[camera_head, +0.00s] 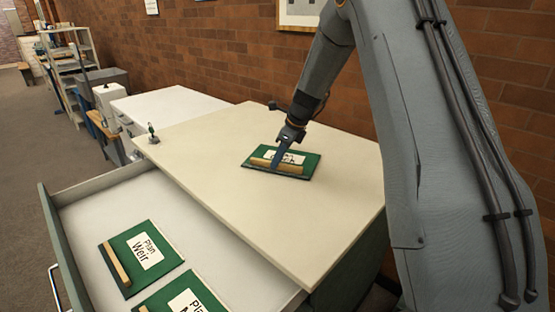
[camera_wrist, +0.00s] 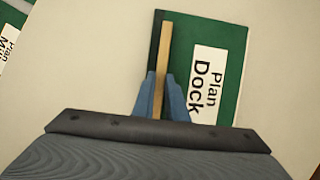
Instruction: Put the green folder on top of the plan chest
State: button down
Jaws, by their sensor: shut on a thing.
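A green folder (camera_head: 309,163) with a white label and a wooden strip along one edge lies flat on the cream top of the plan chest (camera_head: 215,150). In the wrist view the same green folder (camera_wrist: 223,50) has a label reading "Plan Dock". My gripper (camera_head: 274,162) is over the folder with its blue fingers (camera_wrist: 160,95) on either side of the wooden strip, shut on it. The fingers hide part of the strip and, in the head view, part of the label.
The chest's drawer (camera_head: 83,203) is pulled open at the lower left. In it lie a green folder labelled "Plan Weir" (camera_head: 128,267) and another green folder (camera_head: 168,299), partly cut off. A small object (camera_head: 153,134) stands at the top's far left edge. A brick wall (camera_head: 235,55) runs behind.

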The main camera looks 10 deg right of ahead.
jog(key=c, duration=1.8)
grip_release()
jog(key=shift+f, duration=0.1)
jog(key=shift+o, duration=0.2)
jog(key=b+v, duration=0.2)
jog(key=v, duration=1)
jog(key=shift+b, duration=0.35)
